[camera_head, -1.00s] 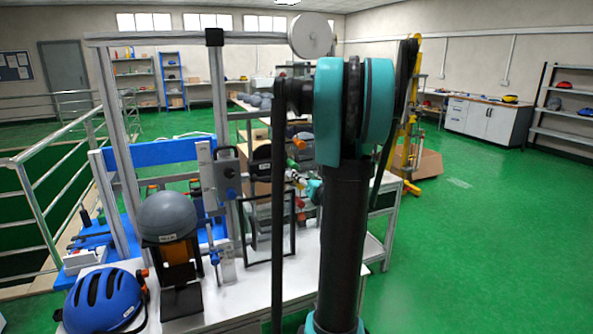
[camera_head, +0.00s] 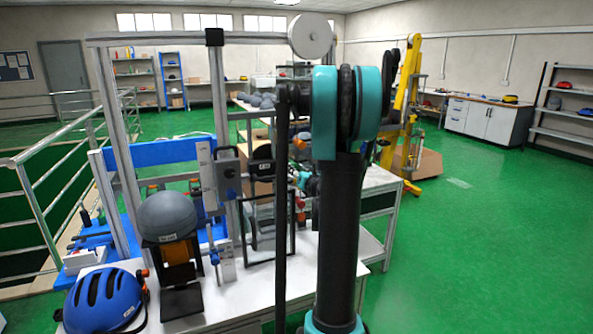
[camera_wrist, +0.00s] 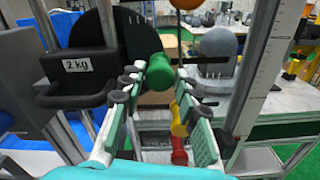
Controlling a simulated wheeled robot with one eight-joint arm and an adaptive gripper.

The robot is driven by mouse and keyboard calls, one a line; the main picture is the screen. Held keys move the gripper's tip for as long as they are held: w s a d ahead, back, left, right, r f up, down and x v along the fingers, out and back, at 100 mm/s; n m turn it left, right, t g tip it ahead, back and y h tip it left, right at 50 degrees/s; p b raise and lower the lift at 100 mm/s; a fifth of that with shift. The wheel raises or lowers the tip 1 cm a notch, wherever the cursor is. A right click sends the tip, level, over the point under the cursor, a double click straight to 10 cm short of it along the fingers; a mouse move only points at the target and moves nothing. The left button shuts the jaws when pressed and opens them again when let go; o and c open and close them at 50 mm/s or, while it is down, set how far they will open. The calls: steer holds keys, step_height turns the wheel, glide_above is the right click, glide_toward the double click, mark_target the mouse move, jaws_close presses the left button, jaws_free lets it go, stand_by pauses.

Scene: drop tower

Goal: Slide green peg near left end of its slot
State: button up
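The green peg (camera_wrist: 161,72), a short cylinder with a round head, shows in the wrist view in the upper middle, near the tips of my gripper (camera_wrist: 163,76). My gripper's two green-padded fingers are spread apart, one on each side of the peg. I see a gap on the right side; whether the left finger touches the peg I cannot tell. A yellow peg (camera_wrist: 179,120) and a red peg (camera_wrist: 179,150) lie lower, between the fingers in the picture. The green peg's slot is not clearly visible. In the head view my arm hides most of my gripper.
A black block marked 2 kg (camera_wrist: 78,66) stands close left of my fingers. A grey dome (camera_wrist: 217,44) and a ruled upright (camera_wrist: 262,60) are at right.

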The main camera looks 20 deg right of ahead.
jaws_close()
steer(key=shift+a, duration=0.1)
steer(key=shift+a, duration=1.6)
steer(key=o, duration=0.6)
jaws_free()
steer(key=shift+c, duration=0.2)
steer(key=shift+s, duration=0.15)
steer(key=s, duration=1.1)
steer(key=shift+s+d, duration=0.25)
steer(key=shift+s, duration=0.15)
